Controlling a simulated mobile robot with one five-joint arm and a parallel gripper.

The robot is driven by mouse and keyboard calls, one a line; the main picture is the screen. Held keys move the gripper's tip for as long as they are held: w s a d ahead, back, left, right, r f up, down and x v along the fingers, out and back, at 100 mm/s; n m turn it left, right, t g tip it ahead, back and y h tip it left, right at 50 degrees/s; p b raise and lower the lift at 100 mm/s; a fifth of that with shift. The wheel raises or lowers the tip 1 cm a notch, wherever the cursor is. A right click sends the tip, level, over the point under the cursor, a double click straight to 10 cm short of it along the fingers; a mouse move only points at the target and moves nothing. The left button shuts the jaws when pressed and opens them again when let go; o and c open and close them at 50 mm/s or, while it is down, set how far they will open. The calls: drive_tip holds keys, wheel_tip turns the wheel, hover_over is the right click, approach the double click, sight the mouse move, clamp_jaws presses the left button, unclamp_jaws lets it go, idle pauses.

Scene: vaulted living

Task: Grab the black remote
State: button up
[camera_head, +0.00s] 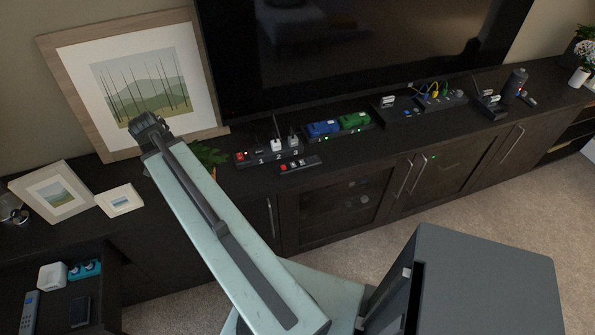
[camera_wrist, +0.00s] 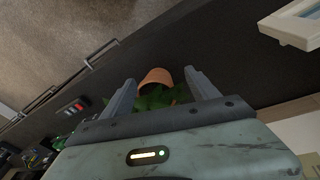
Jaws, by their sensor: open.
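My gripper (camera_wrist: 160,76) is open and empty in the wrist view, its two fingers either side of a small terracotta pot (camera_wrist: 156,77) with green leaves.
Large (camera_head: 135,85) and small (camera_head: 52,191) picture frames stand at the left. A black television (camera_head: 360,45) stands behind the cabinet top. A numbered switch strip (camera_head: 262,158) and a tray with blue and green blocks (camera_head: 340,126) sit before it. The carpet (camera_head: 400,210) is clear in front.

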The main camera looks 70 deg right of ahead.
drive_tip(key=s+d+f+m+g+b, duration=0.1)
drive_tip(key=s+d+f+m+b, duration=0.1)
drive_tip(key=s+d+m, duration=0.8)
drive_tip(key=m+g+h, duration=0.1)
drive_tip(key=m+g, duration=0.1)
drive_tip(key=m, duration=0.3)
approach(299, 164)
drive_tip(key=shift+s+d+f+b, duration=0.15)
drive_tip(key=shift+s+d+b, duration=0.25)
drive_tip(key=shift+d, duration=0.2)
drive_tip(key=f+b, duration=0.1)
drive_tip(key=f, duration=0.1)
drive_tip(key=b, duration=0.1)
drive_tip(key=shift+s+d+f+n+b, duration=0.25)
drive_tip(key=shift+s+f+n+b, duration=0.05)
drive_tip(key=shift+s+f+b, duration=0.1)
drive_tip(key=b+x, duration=0.4)
drive_tip(key=shift+w+a+f+b, duration=0.1)
drive_tip(key=shift+a+f+b, duration=0.1)
drive_tip(key=shift+f, duration=0.1)
drive_tip(key=shift+w+a+f+b, duration=0.1)
drive_tip(key=shift+w+f+b, duration=0.1)
drive_tip(key=shift+f, duration=0.1)
drive_tip(key=shift+s+d+f, duration=0.1)
drive_tip(key=shift+s, duration=0.05)
clamp_jaws()
wheel_tip(299, 164, up, 11)
drive_tip(key=p, duration=1)
drive_tip(key=shift+f, duration=0.15)
